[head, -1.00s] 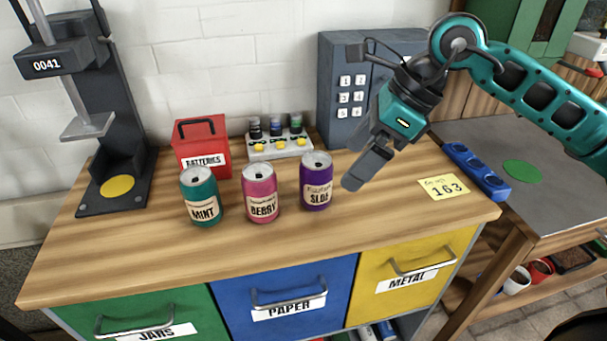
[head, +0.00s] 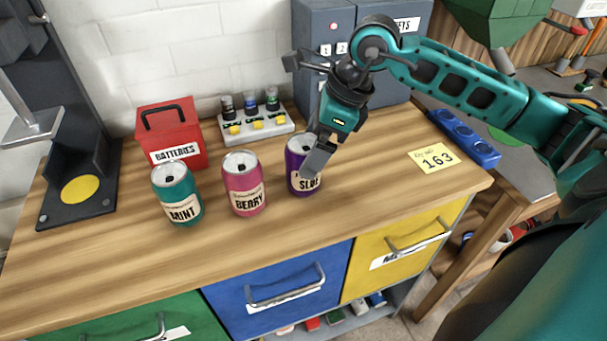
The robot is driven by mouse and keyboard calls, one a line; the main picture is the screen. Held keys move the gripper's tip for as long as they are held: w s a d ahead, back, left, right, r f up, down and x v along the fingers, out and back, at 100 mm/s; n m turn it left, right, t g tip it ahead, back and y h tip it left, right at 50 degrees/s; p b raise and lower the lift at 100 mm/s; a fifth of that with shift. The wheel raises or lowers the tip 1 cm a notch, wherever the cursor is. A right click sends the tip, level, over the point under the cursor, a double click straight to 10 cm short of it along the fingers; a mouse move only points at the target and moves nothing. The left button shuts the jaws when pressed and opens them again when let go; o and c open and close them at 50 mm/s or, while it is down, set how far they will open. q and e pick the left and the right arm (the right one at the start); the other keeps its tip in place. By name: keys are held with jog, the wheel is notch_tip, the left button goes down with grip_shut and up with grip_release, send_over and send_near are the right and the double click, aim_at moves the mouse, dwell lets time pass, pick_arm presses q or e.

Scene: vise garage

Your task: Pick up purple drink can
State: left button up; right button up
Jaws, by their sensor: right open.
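The purple can (head: 294,181), labelled SLOE, stands upright on the wooden worktop, the rightmost of three cans. My right gripper (head: 316,160) is open and reaches down at the can's right side, with a finger covering part of its front and label. I cannot tell whether the finger touches the can, and the other finger is not clearly visible. My left gripper is not in view.
A pink BERRY can (head: 244,184) and a teal MINT can (head: 178,195) stand to the left. Behind are a red BATTERIES box (head: 171,136), a bottle rack (head: 257,127) and a grey keypad cabinet (head: 327,30). A yellow note (head: 434,158) lies right; the worktop's front strip is clear.

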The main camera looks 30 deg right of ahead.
jog(key=x, duration=0.4)
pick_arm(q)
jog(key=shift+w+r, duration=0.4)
pick_arm(e)
jog(key=shift+w+f, duration=0.1)
jog(key=shift+f, duration=0.05)
jog(key=shift+c, duration=0.3)
jog(key=c, duration=1)
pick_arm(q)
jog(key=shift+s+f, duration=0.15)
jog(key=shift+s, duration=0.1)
